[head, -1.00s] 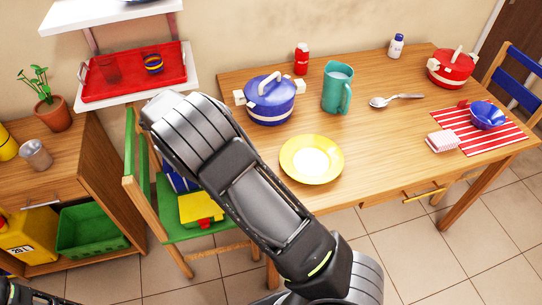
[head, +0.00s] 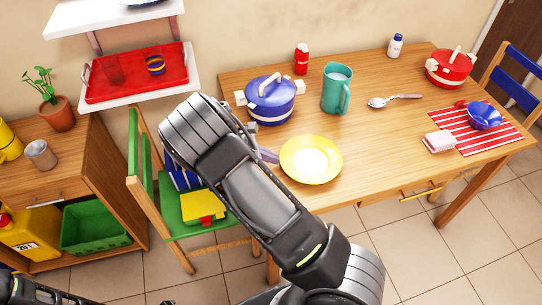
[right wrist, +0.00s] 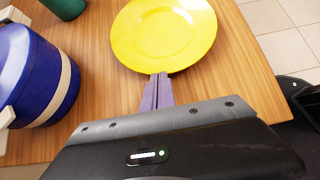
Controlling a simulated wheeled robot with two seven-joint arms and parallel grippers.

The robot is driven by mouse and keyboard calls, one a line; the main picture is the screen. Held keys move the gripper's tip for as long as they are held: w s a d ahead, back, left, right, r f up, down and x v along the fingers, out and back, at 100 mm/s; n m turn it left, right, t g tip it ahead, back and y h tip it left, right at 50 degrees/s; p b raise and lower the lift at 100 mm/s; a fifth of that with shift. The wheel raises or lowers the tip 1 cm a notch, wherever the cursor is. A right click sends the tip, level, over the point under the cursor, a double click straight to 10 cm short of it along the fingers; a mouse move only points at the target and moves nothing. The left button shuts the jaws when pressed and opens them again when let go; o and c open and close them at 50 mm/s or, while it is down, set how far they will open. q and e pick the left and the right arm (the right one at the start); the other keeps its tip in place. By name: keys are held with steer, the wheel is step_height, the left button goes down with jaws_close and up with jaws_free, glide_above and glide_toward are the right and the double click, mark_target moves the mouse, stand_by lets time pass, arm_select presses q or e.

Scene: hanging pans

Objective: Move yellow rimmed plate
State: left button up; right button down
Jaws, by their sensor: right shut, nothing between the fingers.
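The yellow rimmed plate (head: 325,171) has a pale centre and lies flat on the wooden table near its front edge. It also shows in the right wrist view (right wrist: 195,55). My right gripper (head: 270,155) has thin purple fingers, shut and empty, at the plate's left side in the head view. In the right wrist view its fingertips (right wrist: 159,76) are right at the plate's near rim; I cannot tell whether they touch it. My right arm hides part of the table's left end. My left gripper does not show; only bits of my left arm are at the lower left.
A blue pot (head: 268,108) stands close behind the right gripper, with a teal mug (head: 335,95) beyond the plate. A spoon (head: 394,101), red pot (head: 449,74) and striped mat (head: 495,139) are farther right.

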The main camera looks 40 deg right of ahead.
mark_target(335, 147)
steer(key=s+d, duration=0.2)
steer(key=d, duration=0.5)
steer(key=s+d, duration=0.3)
steer(key=d, duration=0.5)
steer(key=s+d, duration=0.3)
steer(key=d, duration=0.4)
steer(key=shift+s+d, duration=0.15)
steer(key=shift+s, duration=0.05)
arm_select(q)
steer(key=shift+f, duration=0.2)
arm_select(e)
steer(key=shift+w+a, duration=0.25)
steer(key=shift+a, duration=0.25)
steer(key=a, duration=0.1)
steer(key=w+a, duration=0.1)
steer(key=a+r, duration=0.1)
steer(key=a, duration=0.1)
steer(key=shift+w+a, duration=0.1)
steer(key=shift+w, duration=0.2)
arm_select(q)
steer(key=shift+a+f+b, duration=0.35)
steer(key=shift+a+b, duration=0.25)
arm_select(e)
steer(key=v, duration=0.8)
steer(key=shift+r, duration=0.15)
